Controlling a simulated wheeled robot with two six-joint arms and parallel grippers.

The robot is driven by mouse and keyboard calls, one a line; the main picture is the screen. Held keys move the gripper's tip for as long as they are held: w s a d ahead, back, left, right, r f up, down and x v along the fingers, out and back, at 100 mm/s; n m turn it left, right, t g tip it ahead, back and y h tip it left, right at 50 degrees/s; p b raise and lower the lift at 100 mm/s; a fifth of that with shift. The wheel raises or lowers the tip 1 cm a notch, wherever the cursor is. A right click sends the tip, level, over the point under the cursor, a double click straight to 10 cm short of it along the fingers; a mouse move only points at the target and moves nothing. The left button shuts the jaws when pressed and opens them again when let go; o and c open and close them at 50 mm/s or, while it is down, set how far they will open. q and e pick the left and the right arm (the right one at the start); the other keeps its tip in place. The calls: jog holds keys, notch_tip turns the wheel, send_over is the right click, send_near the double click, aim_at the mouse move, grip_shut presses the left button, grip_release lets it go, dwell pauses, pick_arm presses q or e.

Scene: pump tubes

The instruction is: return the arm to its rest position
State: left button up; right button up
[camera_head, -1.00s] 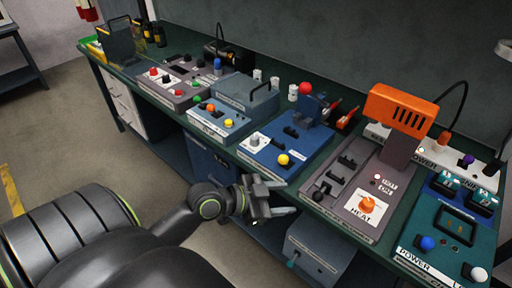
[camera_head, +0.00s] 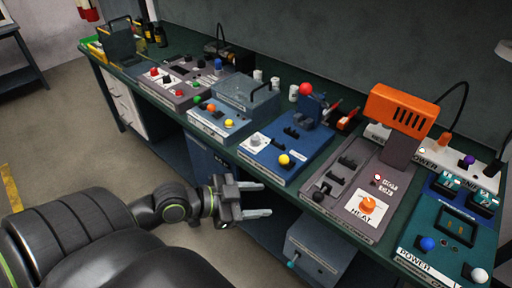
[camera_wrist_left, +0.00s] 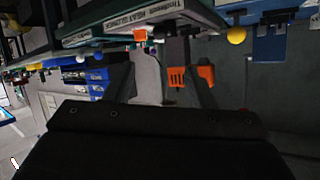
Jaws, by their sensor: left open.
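My left gripper (camera_head: 266,199) is open and empty in the head view. It hangs in the air in front of the bench's front edge, below and in front of the blue station with the yellow knob (camera_head: 284,159). Its two fingers point to the right and are apart. In the left wrist view the two dark fingers (camera_wrist_left: 162,85) stand apart with nothing between them. My right gripper is not in view.
The green workbench (camera_head: 316,217) carries several stations, among them a grey HEAT unit (camera_head: 345,205) with an orange head (camera_head: 400,108) and a teal POWER unit (camera_head: 440,240). A grey box (camera_head: 318,252) stands below the bench. Open floor (camera_head: 60,130) lies left.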

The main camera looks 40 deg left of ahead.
pick_arm(q)
jog(key=w+a+f+n+y, duration=0.1)
jog(key=a+f+n+y, duration=0.15)
jog(key=a+f, duration=0.4)
jog(key=w+a+f+n+y, duration=0.2)
jog(key=a+f+y, duration=0.15)
jog(key=f, duration=0.55)
jog(key=s+a+f+n+g+y, duration=0.1)
jog(key=s+a+f+n+g, duration=0.15)
jog(key=f, duration=0.55)
jog(key=s+a+f+n+g+y, duration=0.1)
jog(key=s+a+f, duration=0.25)
jog(key=f, duration=0.55)
jog(key=s+d+f+n+g, duration=0.1)
jog(key=s+d+f+g, duration=0.3)
jog(key=s+f, duration=0.95)
jog(key=s+d+f+g, duration=0.3)
jog(key=s+d+f, duration=0.4)
jog(key=s, duration=0.5)
jog(key=shift+d+f, duration=0.2)
jog(key=shift+d, duration=0.5)
